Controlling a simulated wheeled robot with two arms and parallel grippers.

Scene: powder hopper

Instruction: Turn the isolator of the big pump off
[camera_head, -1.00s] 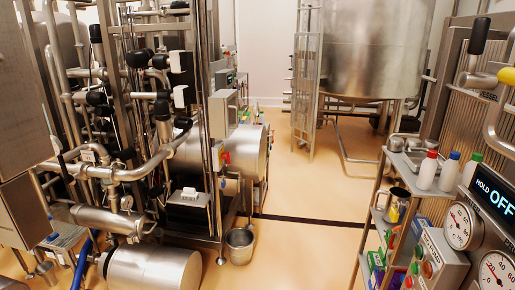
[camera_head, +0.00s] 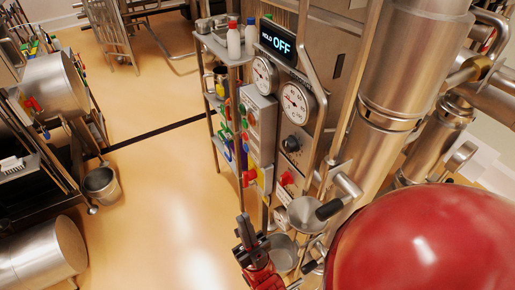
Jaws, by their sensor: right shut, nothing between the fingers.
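Two red rotary handles show on the panel side of the unit at the middle right. One red handle (camera_head: 249,177) sits beside a yellow plate at the panel's left edge. The other red handle (camera_head: 287,178) sits on the grey panel below a black knob. I cannot tell from labels which is the big pump's isolator. My right gripper (camera_head: 244,222) points up below these handles, with dark fingers and a red body. It is shut and empty, apart from both handles. My left gripper is not in view.
A control box with a green and a red button (camera_head: 251,115), gauges (camera_head: 297,103) and a display reading HOLD OFF (camera_head: 276,41) are above. Steel pans (camera_head: 306,214) hang close right of the gripper. A bucket (camera_head: 102,184) stands left; the floor between is clear.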

